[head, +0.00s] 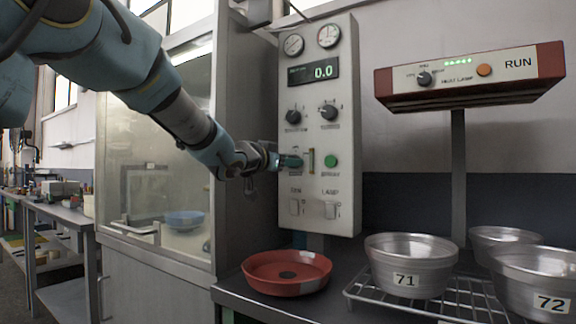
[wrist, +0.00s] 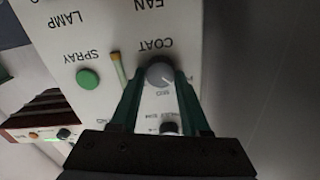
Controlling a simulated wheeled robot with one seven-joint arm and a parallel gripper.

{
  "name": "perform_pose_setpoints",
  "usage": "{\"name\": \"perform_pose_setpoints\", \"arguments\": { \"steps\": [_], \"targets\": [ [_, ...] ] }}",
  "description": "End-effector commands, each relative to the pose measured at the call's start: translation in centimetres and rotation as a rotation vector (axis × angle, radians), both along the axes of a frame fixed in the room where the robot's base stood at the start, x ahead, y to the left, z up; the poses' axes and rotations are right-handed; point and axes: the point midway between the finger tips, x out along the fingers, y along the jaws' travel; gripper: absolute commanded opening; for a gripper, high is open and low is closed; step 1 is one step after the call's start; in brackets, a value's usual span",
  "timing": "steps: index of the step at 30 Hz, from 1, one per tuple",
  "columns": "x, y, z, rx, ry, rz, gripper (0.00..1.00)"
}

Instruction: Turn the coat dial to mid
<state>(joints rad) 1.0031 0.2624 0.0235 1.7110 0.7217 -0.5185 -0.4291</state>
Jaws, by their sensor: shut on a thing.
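The coat dial (wrist: 160,73) is a grey round knob on the pale control panel (head: 345,200). In the wrist view the panel appears upside down, with COAT and MID lettered beside the dial. My gripper (wrist: 160,84) has its two green fingers on either side of the dial, shut on it. In the head view my gripper (head: 290,161) reaches the panel from the left and hides the dial. I cannot clearly tell which mark the dial points to.
A green spray button (head: 331,161) sits right of the dial, with two black knobs (head: 329,112) above and switches (head: 330,210) below. The display (head: 323,71) reads 0.0. A red pan (head: 287,273) and metal pans (head: 408,268) stand below. A glass-fronted cabinet (head: 155,190) is left.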

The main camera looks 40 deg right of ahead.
Motion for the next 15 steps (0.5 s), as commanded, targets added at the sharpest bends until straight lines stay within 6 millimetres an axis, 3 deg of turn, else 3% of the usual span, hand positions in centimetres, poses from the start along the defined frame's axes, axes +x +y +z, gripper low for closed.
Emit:
{"name": "perform_pose_setpoints", "arguments": {
  "steps": [15],
  "targets": [
    [-0.15, -0.03, -0.4, 0.122, -0.464, 0.0, 0.0]
  ]
}}
